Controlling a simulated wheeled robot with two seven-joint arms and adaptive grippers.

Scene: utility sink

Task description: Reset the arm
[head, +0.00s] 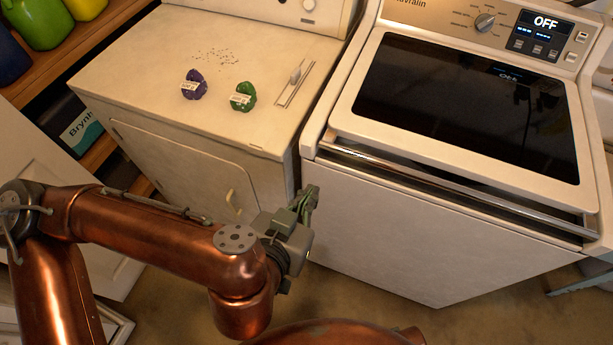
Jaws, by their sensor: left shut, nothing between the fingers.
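My left arm comes in from the left, low in the head view. Its gripper (308,200) is shut and empty, in front of the gap between the dryer and the washer. It appears apart from both machines. My right gripper is not in the picture.
The white dryer (140,75) at left bears a purple item (194,85), a green item (243,97) and dark specks. The washer (440,235) at right has a closed dark lid (465,105) and a display reading OFF (545,22). A shelf with bottles (35,20) stands far left. Floor (370,300) shows in front.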

